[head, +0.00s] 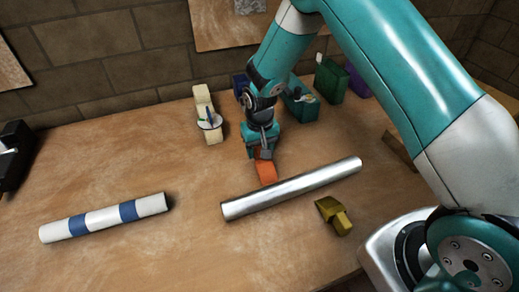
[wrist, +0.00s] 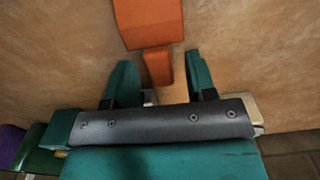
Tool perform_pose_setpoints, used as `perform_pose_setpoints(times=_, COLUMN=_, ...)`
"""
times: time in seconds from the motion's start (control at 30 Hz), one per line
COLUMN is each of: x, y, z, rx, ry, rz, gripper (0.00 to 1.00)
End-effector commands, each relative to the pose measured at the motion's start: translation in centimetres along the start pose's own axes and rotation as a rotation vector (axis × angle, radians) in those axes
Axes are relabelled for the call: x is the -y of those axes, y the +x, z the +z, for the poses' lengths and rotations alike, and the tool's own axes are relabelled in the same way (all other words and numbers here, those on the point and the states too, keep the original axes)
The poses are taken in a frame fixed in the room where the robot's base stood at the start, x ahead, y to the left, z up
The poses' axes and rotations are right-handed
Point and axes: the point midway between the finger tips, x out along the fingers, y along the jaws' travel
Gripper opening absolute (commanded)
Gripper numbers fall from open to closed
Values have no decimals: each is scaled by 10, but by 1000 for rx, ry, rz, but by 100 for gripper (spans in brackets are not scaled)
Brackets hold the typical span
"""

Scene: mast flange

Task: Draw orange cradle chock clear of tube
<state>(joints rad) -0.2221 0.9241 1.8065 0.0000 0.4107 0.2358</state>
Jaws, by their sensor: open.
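The orange cradle chock (head: 266,172) lies on the table at the far side of the silver tube (head: 290,188), close against it; I cannot tell if they touch. A yellow chock (head: 335,215) sits on the near side of the tube. My gripper (head: 262,152) points down at the orange chock's far end. In the wrist view, my gripper (wrist: 158,72) is open, with the orange chock's narrow tab (wrist: 158,66) between its fingertips and a gap on each side. The chock's wider block (wrist: 148,22) is beyond the fingertips. The tube is out of the wrist view.
A white and blue striped tube (head: 104,217) lies at the left. A cream block with a round piece (head: 207,113) stands behind, left of my gripper. Teal (head: 300,102), green (head: 330,80) and purple boxes stand at the back right. The table's left middle is clear.

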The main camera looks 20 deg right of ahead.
Motion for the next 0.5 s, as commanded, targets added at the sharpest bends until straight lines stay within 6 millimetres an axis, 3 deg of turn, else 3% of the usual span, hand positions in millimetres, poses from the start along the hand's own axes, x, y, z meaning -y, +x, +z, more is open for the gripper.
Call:
perform_pose_setpoints(times=0.03, x=0, y=-10, z=0, rx=0, ry=0, rz=0, gripper=51)
perform_pose_setpoints(times=0.5, x=0, y=-58, z=0, rx=-1, ry=0, rz=0, gripper=51)
